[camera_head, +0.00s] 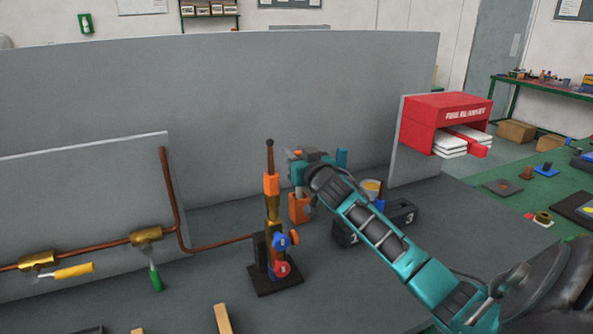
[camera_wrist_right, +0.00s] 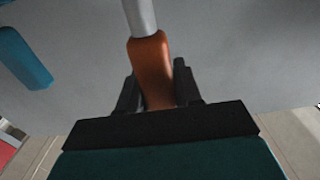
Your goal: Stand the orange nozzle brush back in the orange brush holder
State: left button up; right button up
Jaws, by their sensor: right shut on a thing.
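My right gripper (camera_head: 296,168) is above the bench, just over the orange brush holder (camera_head: 299,208). In the right wrist view its two black fingers (camera_wrist_right: 158,92) are shut on the orange handle of the nozzle brush (camera_wrist_right: 152,62). A grey shaft runs from the handle out of the top of that view. In the head view only a small orange bit shows at the gripper, and the brush is mostly hidden. Whether the brush touches the holder cannot be told. My left gripper is in neither view.
A torch on a dark stand (camera_head: 272,190) with blue and red knobs stands just left of the holder. A dark numbered block (camera_head: 346,236) and a small cup (camera_head: 371,188) are to the right. A grey panel (camera_head: 230,100) stands behind.

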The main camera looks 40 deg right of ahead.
jog(key=shift+f, duration=1.85)
jog(key=o, duration=1)
jog(key=shift+o, duration=0.2)
jog(key=shift+f+b, duration=0.25)
jog(key=shift+b, duration=0.25)
jog(key=v, duration=1.3)
jog(key=shift+a+p, duration=0.3)
jog(key=shift+p, duration=0.05)
jog(key=shift+w+r, duration=0.1)
